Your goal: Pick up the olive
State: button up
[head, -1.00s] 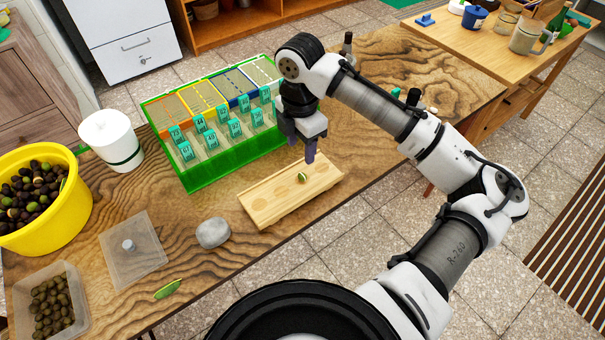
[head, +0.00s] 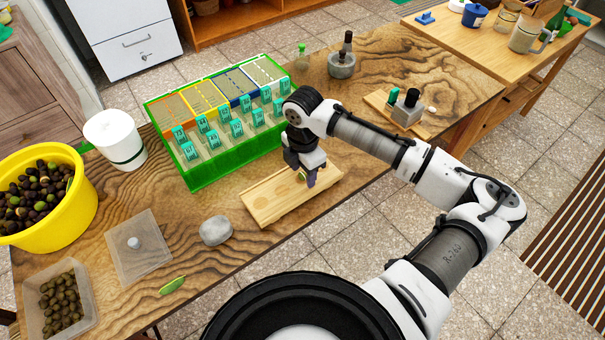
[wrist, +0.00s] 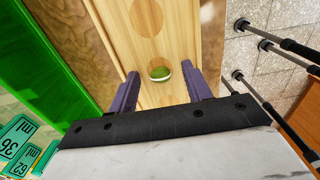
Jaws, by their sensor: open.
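A single green olive (wrist: 160,73) lies in a round hollow of a light wooden board (head: 266,204). In the wrist view it sits between the fingertips of my gripper (wrist: 164,82), which are apart with a gap on each side of it. In the head view my gripper (head: 307,178) is low over the right part of the board, and the olive (head: 301,175) is mostly hidden behind a finger. The purple fingers point down. I cannot tell whether they touch the board.
A green-walled box (head: 209,178) with numbered tags stands just behind the board. A grey stone (head: 215,231) lies left of it. A yellow bucket of olives (head: 78,215) and a clear tub of olives (head: 86,323) are further left. A mortar (head: 342,68) stands at the back.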

jog(key=c, duration=1.1)
jog(key=shift+o, duration=0.2)
jog(key=shift+r, duration=0.1)
